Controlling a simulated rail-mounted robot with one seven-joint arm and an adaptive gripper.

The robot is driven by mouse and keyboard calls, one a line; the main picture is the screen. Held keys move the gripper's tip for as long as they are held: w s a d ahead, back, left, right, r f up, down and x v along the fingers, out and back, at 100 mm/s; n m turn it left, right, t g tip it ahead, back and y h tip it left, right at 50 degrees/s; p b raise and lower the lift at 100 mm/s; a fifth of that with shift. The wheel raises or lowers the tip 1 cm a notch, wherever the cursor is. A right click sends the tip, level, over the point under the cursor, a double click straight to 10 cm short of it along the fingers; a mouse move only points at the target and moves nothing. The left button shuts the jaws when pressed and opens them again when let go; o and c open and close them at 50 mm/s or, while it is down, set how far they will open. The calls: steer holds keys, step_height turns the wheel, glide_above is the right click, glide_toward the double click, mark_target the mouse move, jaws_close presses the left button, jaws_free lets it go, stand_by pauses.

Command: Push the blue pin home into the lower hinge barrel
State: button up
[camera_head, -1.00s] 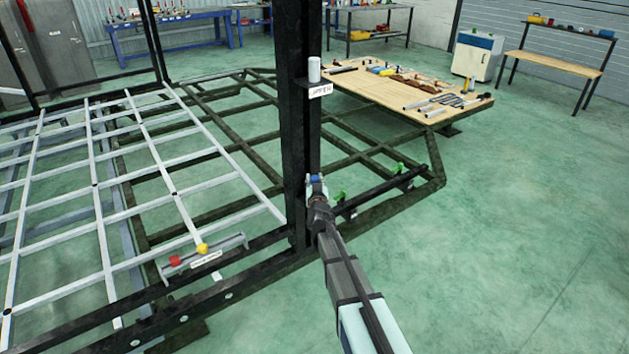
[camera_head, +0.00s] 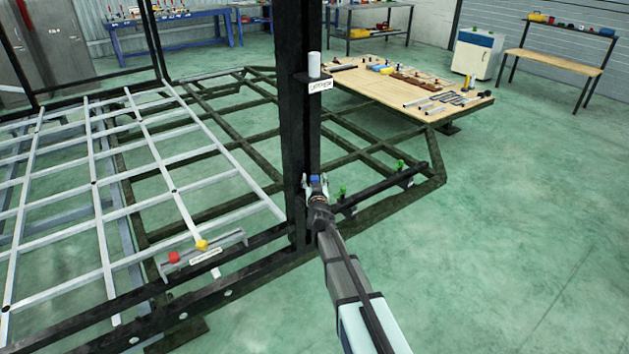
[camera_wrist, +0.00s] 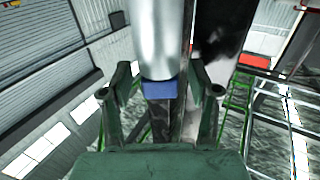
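The blue pin (camera_wrist: 161,91) shows in the wrist view as a short blue block at the near end of a silver cylinder (camera_wrist: 157,40), seemingly the lower hinge barrel. How deep the pin sits inside is hidden. My gripper (camera_wrist: 159,95) has its two green fingers spread on either side of the pin, with a visible gap on each side. In the head view, my gripper (camera_head: 316,184) is by the lower part of the dark upright post, with the blue pin (camera_head: 315,178) showing between its fingers. The barrel is not clearly visible there.
A pale cylinder (camera_head: 314,65) with a label stands higher on the post (camera_head: 298,130). A dark chassis rail (camera_head: 230,285) runs left of the post, near a bracket with red (camera_head: 173,257) and yellow (camera_head: 201,245) parts. Green clamps (camera_head: 400,165) stand on the right.

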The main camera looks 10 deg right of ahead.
steer(key=shift+s, duration=0.1)
steer(key=s+a, duration=0.1)
steer(key=s, duration=1)
steer(key=shift+s, duration=0.4)
